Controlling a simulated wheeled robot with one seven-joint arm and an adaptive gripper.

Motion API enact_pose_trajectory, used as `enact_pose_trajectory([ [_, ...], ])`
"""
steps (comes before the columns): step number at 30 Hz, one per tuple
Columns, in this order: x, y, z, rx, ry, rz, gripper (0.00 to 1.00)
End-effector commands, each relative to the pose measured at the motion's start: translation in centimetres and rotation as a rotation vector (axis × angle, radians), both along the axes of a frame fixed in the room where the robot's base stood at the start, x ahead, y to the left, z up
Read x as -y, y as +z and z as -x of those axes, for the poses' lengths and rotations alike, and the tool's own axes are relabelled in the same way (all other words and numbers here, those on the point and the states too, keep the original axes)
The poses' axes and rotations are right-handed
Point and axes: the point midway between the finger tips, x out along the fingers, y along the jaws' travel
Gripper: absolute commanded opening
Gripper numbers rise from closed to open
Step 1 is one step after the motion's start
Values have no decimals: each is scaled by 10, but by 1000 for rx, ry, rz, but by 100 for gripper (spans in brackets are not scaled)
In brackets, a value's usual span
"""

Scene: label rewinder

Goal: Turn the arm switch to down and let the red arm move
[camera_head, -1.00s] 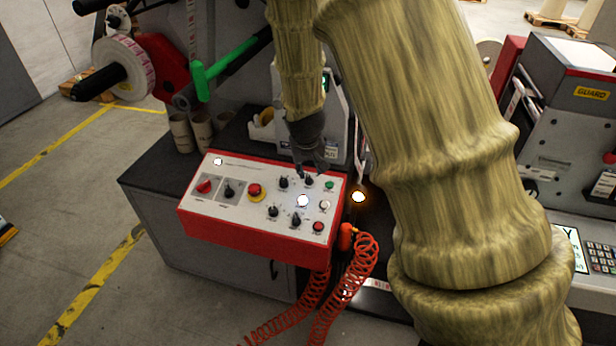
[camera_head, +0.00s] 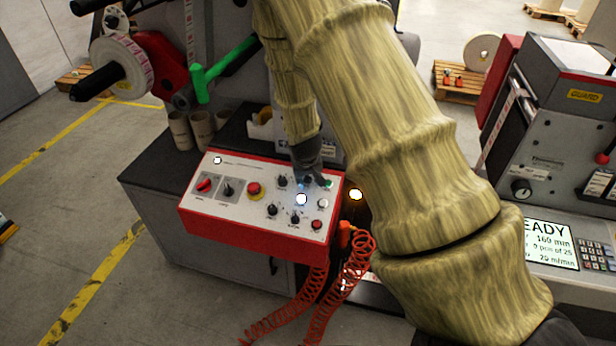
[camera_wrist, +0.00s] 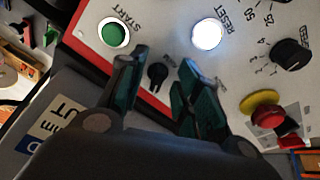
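The arm switch (camera_wrist: 157,76) is a small black knob between the green START button (camera_wrist: 113,34) and the lit white RESET button (camera_wrist: 207,34) in the wrist view. My gripper (camera_wrist: 164,68) is open, with one dark finger on each side of the switch. I cannot tell whether either finger touches it. In the head view my gripper (camera_head: 313,182) is low over the panel's back right part and hides the switch. The control panel (camera_head: 235,232) is a white-topped red box. The red arm (camera_head: 162,62) stands at the upper left beside a label roll (camera_head: 118,62).
A red emergency button (camera_head: 254,187) and several black knobs share the panel. A coiled red hose (camera_head: 347,275) hangs in front. Cardboard cores (camera_head: 201,128) and a green handle (camera_head: 207,82) are behind.

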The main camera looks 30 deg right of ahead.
Motion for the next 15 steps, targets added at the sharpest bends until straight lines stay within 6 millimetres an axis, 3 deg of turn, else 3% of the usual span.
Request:
enact_pose_trajectory([
  [14,2,-6,-2,0,0,0,33],
  [15,2,-6,-2,0,0,0,26],
])
